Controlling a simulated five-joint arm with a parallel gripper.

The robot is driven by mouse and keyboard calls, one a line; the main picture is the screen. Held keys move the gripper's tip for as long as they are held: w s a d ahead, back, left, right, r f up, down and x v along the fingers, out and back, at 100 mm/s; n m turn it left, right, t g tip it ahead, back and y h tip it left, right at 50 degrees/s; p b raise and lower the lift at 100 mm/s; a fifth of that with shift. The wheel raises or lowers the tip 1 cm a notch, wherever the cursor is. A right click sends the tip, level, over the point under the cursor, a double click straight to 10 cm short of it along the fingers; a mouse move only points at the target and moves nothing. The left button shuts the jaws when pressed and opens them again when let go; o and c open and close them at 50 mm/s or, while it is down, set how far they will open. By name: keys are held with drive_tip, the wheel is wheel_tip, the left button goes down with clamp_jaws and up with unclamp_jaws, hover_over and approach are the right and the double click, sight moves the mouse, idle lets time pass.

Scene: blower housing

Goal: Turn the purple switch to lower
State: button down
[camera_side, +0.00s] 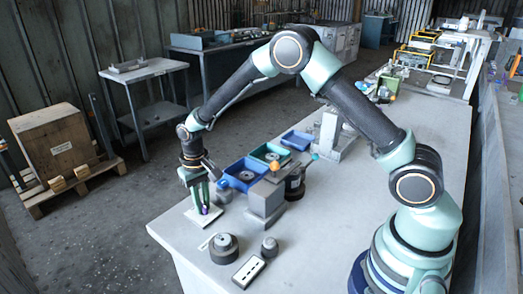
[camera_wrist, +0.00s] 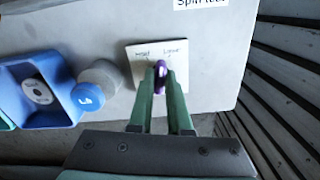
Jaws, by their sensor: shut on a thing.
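The purple switch (camera_wrist: 160,76) stands on a small white plate (camera_wrist: 137,52) with two printed labels. The right label seems to read "Lower"; the left one is too blurred to read surely. My gripper (camera_wrist: 161,82) is over the plate with its two green fingers shut on the purple switch, one on each side. In the side view my gripper (camera_side: 203,205) points down at the far left corner of the table, and the purple switch (camera_side: 205,209) shows between the fingertips. The fingers hide part of the switch and the lower part of the plate.
Blue bin (camera_side: 243,176) and green bin (camera_side: 270,154) stand close to the right of my gripper. A blue-capped grey cylinder (camera_wrist: 98,78) stands between bin and plate. The table edge is close.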

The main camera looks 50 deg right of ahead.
idle(0.3)
drive_tip(key=m, duration=0.4)
drive_tip(key=shift+m, duration=0.3)
drive_tip(key=c, duration=1)
unclamp_jaws()
drive_tip(key=shift+o, duration=0.2)
drive_tip(key=shift+r, duration=3)
